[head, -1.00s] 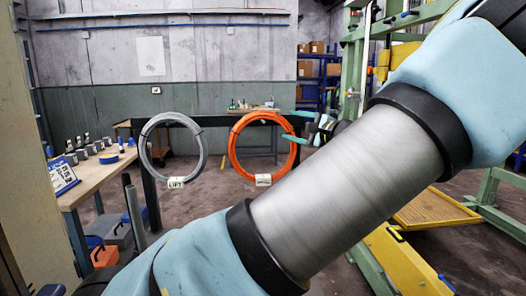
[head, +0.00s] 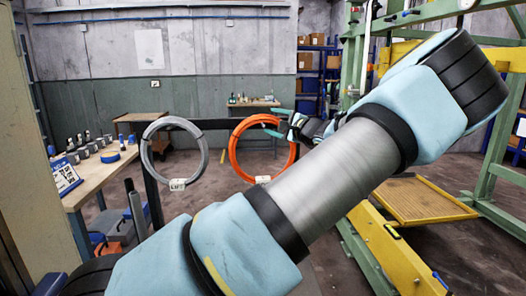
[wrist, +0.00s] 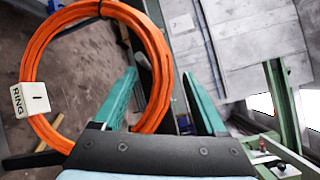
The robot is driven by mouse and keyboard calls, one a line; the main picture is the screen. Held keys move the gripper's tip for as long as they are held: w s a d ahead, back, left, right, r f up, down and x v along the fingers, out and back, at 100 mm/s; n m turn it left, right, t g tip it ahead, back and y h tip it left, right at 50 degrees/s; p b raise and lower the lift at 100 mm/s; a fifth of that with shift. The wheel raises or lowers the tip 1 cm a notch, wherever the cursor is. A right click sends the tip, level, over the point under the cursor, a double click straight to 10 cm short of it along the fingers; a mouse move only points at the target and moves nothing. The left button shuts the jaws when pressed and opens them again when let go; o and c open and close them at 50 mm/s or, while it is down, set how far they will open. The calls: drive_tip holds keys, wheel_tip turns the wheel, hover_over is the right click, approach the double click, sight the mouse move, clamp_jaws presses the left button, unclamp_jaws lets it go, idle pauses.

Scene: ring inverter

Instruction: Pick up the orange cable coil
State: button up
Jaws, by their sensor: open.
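The orange cable coil (head: 236,156) hangs upright from a dark rail in the head view, with a small white tag at its bottom. My gripper (head: 272,122) is at the coil's upper right edge, its teal fingers apart. In the wrist view the coil (wrist: 37,62) fills the left side, with a white tag reading "RING". The gripper also shows in the wrist view (wrist: 161,78). One finger appears within the ring's opening and the other outside it, with the coil's right side between them. I cannot tell whether they touch.
A grey coil (head: 146,150) with a tag hangs to the left on the same dark rail (head: 215,122). A wooden workbench (head: 95,182) with small parts stands at far left. Green frames (head: 358,75) and a yellow tray (head: 425,200) are at right.

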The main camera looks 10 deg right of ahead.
clamp_jaws()
idle(0.6)
drive_tip(key=shift+a, duration=0.1)
idle(0.6)
drive_tip(key=shift+r, duration=0.1)
